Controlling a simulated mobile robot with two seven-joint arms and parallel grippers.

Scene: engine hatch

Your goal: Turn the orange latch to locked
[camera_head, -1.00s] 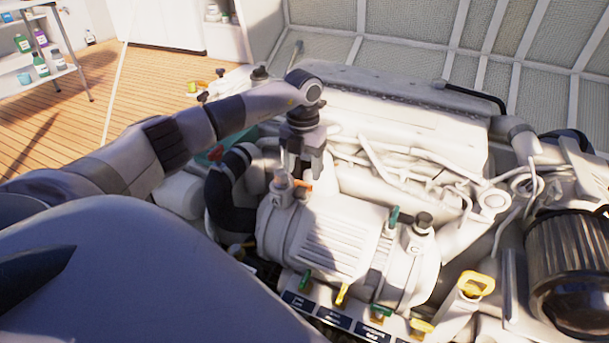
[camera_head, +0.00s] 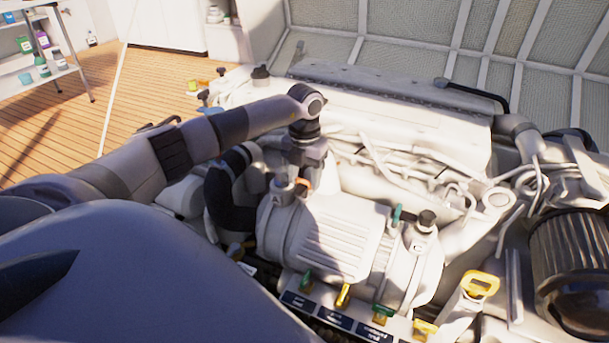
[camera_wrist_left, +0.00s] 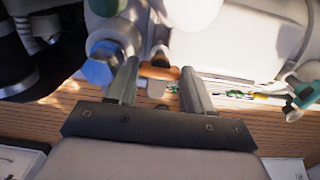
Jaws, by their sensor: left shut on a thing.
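The orange latch (camera_head: 303,187) sits on top of a small fitting at the upper left of the pale cylindrical housing. In the head view it is mostly hidden by my left gripper (camera_head: 301,179), which points down onto it from above. In the left wrist view the orange latch (camera_wrist_left: 160,72) lies crosswise between the two fingers of the left gripper (camera_wrist_left: 158,70), which are shut on it. How far it is turned is hard to tell. My right gripper is in neither view.
A black hose (camera_head: 225,192) curves close to the left of the latch. A green-handled valve (camera_head: 396,215) and yellow handles (camera_head: 480,284) lie to the right. Labelled plates (camera_head: 333,317) run along the front. The air above the engine is clear.

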